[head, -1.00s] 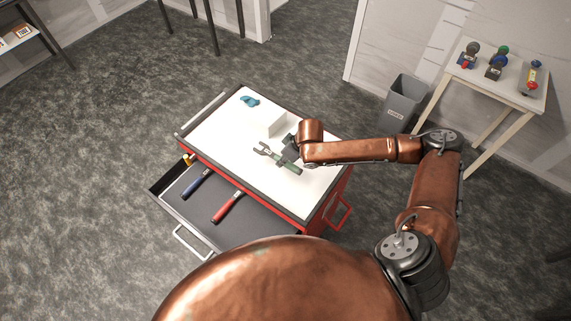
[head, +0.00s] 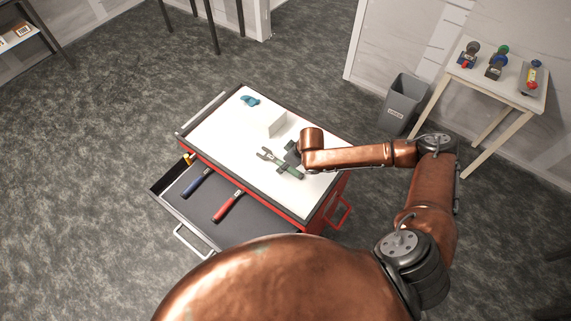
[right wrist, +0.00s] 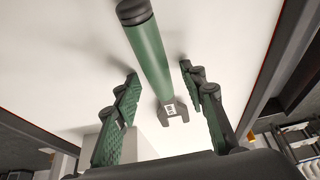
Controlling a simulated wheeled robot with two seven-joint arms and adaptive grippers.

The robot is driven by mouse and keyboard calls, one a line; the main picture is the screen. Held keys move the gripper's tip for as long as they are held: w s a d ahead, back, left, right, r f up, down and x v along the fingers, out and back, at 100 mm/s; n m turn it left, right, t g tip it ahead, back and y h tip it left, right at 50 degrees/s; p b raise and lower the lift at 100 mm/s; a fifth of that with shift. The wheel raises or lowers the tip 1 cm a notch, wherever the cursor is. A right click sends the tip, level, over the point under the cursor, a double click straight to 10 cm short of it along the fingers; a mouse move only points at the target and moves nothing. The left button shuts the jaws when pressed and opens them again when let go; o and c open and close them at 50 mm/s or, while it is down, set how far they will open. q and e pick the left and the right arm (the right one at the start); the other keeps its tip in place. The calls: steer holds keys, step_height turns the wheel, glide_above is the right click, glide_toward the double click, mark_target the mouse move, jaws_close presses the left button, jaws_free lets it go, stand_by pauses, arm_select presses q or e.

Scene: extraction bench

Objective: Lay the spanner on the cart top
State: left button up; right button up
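The spanner (head: 267,155), with a green handle and grey open jaw, lies on the white cart top (head: 225,130) as far as I can tell, near its middle. In the right wrist view the spanner (right wrist: 150,55) runs from the top edge down to its jaw. My right gripper (head: 291,156) is above the spanner and partly hides it in the head view. In the right wrist view the gripper (right wrist: 160,75) has its fingers spread, one on each side of the spanner, with gaps between. My left gripper is not in view.
A white block (head: 270,124) and a small blue object (head: 250,100) are on the cart top. The cart's open drawer (head: 190,215) holds a blue-handled tool (head: 196,184) and a red-handled tool (head: 228,206). A grey bin (head: 402,104) and side table (head: 500,85) stand right.

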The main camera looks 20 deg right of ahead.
steer(key=v, duration=1.2)
steer(key=shift+r, duration=0.15)
steer(key=shift+d, duration=0.1)
